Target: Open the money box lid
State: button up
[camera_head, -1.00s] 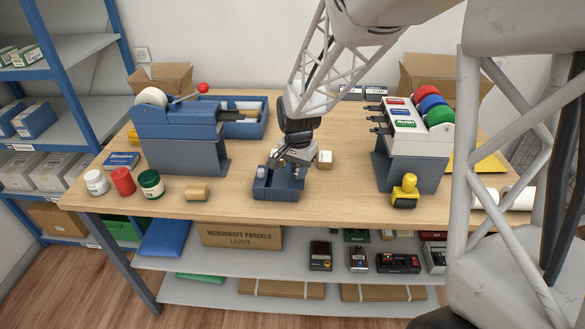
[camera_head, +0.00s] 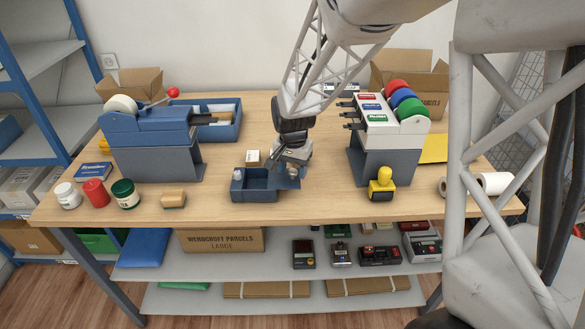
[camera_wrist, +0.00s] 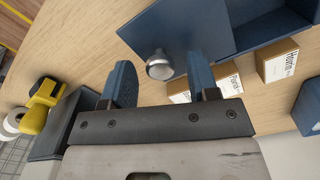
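The blue money box (camera_head: 254,196) sits near the front edge of the counter. Its dark interior shows on the left in the head view, and in the wrist view the open inside (camera_wrist: 270,18) is at the upper right. The blue lid (camera_wrist: 180,28) with a round silver knob (camera_wrist: 160,66) lies off to the side of the opening, right of it in the head view. My gripper (camera_wrist: 163,82) is over the lid, fingers apart on either side of the knob, with gaps visible. In the head view my gripper (camera_head: 293,168) partly hides the lid.
Small labelled cartons (camera_wrist: 277,60) stand close to the box. A yellow-handled stamp (camera_head: 381,184) and a grey stand with coloured rolls (camera_head: 385,160) are to the right. A blue dispenser (camera_head: 150,130), jars (camera_head: 95,192) and a tan block (camera_head: 173,199) are to the left.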

aim_at(293, 171)
jog(key=shift+r, duration=3.9)
jog(key=shift+s+d+r, duration=0.1)
jog(key=shift+s+d+r, duration=0.1)
jog(key=shift+s+r, duration=0.05)
jog(key=s+d+r+n+t, duration=0.1)
jog(key=s+d+r, duration=0.35)
jog(key=s, duration=0.35)
jog(key=s+d+r+n, duration=0.1)
jog(key=s+d+r, duration=0.2)
jog(key=s+d, duration=0.3)
jog(key=s+d+n, duration=0.1)
jog(key=s+d, duration=0.1)
jog(key=s, duration=0.7)
jog(key=s+d+r+n+t, duration=0.1)
jog(key=s+d, duration=0.2)
jog(key=s, duration=0.6)
jog(key=shift+n+t, duration=0.3)
